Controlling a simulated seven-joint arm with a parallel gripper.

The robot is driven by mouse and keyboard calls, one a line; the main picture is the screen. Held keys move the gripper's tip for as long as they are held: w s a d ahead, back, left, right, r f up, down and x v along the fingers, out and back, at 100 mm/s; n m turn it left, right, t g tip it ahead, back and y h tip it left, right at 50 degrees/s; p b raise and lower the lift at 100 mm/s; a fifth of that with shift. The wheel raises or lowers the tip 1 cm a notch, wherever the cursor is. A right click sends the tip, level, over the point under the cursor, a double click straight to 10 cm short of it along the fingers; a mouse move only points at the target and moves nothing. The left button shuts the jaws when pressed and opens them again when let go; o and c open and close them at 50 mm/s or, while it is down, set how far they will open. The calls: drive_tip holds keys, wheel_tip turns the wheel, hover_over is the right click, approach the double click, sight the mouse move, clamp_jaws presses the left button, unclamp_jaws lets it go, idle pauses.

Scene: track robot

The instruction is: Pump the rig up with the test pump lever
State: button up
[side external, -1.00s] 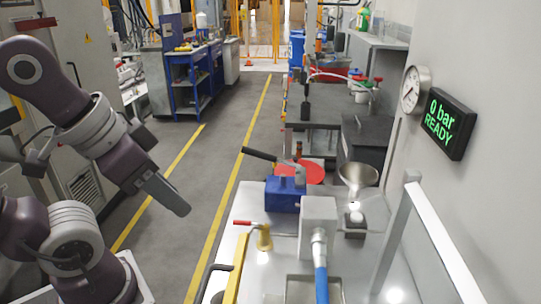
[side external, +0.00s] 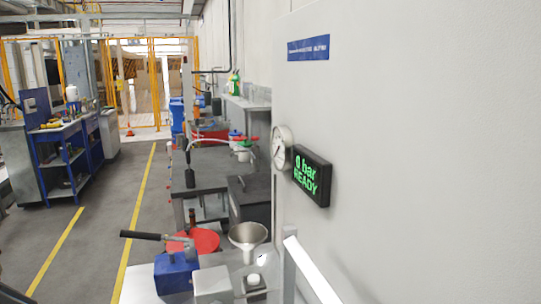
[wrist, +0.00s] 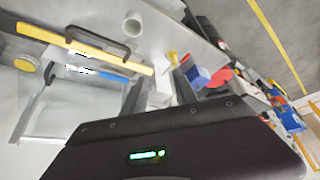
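The test pump is a blue block (side external: 176,273) on the bench at the bottom of the side view. Its lever (side external: 142,236) has a black grip and points left, close to level, above the block. The blue block also shows in the wrist view (wrist: 198,77). The display (side external: 312,178) reads 0 bar READY, beside a round gauge (side external: 282,148). My gripper (wrist: 158,84) is in the wrist view only, with its two dark fingers apart and nothing visibly held. The pump lies beyond the fingertips, apart from them. The lever is hard to make out there.
A wall rises on the right.

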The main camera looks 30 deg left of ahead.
drive_tip(key=shift+c, duration=0.4)
clamp_jaws()
drive_tip(key=w+a+r+n+g, duration=0.1)
drive_tip(key=w+a+r+n, duration=0.15)
drive_tip(key=w, duration=0.35)
drive_tip(key=w+a+r+n+g, duration=0.1)
drive_tip(key=w+a+n, duration=0.1)
drive_tip(key=w+n, duration=0.3)
drive_tip(key=w+a+r+n+g, duration=0.1)
drive_tip(key=w+a+r+n, duration=0.15)
drive_tip(key=w, duration=0.45)
drive_tip(key=w+a+f+n+g, duration=0.1)
drive_tip(key=w+a+f+n, duration=0.1)
drive_tip(key=w+a, duration=0.1)
drive_tip(key=w+a+f+n, duration=0.2)
drive_tip(key=w+a+f, duration=0.1)
drive_tip(key=w+a, duration=0.1)
drive_tip(key=w+a+f+n+g+y, duration=0.1)
drive_tip(key=w+a+f+n, duration=0.2)
drive_tip(key=w+a, duration=0.1)
drive_tip(key=shift+w+f+g, duration=0.1)
drive_tip(key=shift+w+g, duration=0.2)
drive_tip(key=shift+w, duration=0.55)
